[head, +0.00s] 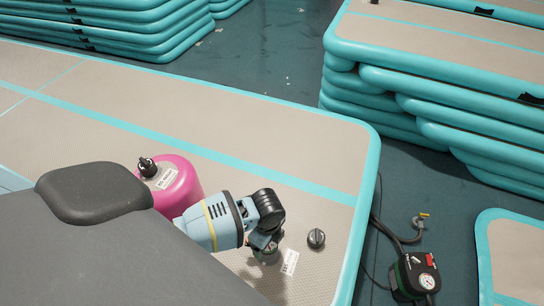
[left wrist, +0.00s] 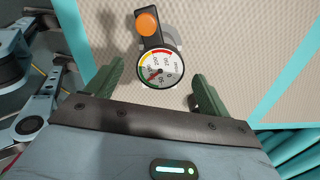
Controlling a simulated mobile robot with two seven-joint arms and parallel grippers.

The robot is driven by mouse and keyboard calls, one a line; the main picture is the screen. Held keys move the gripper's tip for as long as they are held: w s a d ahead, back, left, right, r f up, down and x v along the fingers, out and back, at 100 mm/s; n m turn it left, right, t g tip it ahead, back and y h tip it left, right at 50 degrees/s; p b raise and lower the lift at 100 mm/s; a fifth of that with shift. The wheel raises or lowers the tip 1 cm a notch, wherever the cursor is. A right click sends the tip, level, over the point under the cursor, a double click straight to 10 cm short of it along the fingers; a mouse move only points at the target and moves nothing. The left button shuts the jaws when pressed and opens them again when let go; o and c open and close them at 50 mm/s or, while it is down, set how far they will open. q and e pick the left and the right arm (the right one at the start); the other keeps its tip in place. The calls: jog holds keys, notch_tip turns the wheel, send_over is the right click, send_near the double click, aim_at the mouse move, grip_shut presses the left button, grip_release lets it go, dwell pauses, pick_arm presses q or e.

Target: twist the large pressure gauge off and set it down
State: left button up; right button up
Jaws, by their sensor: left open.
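The pressure gauge (left wrist: 160,68) shows in the left wrist view, with a round white dial, a coloured scale and a black body with an orange button (left wrist: 148,23). It is over the beige mat; what it is fixed to is mostly hidden. My left gripper (left wrist: 155,90) has two green fingers spread apart, one on each side of the dial, with gaps between them and the gauge. In the head view my left gripper (head: 265,247) is small and partly hidden under my black wrist joint, and the gauge cannot be made out there. My right gripper is not in view.
Stacked mats (head: 440,100) rise behind.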

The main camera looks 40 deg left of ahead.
pick_arm(q)
jog(key=shift+f, duration=0.6)
notch_tip(320, 180, down, 6)
jog(key=shift+r+b, duration=0.25)
jog(key=shift+b, duration=0.85)
jog(key=shift+f, duration=0.5)
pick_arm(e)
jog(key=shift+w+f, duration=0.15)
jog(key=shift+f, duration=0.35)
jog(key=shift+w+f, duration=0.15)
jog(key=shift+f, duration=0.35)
pick_arm(q)
jog(key=shift+c, duration=0.4)
jog(key=c, duration=1.1)
jog(key=shift+o, duration=0.2)
jog(key=shift+r+n+p, duration=0.1)
jog(key=shift+n+p, duration=0.7)
jog(key=shift+n, duration=0.9)
jog(key=shift+n+p, duration=0.35)
jog(key=shift+n, duration=0.55)
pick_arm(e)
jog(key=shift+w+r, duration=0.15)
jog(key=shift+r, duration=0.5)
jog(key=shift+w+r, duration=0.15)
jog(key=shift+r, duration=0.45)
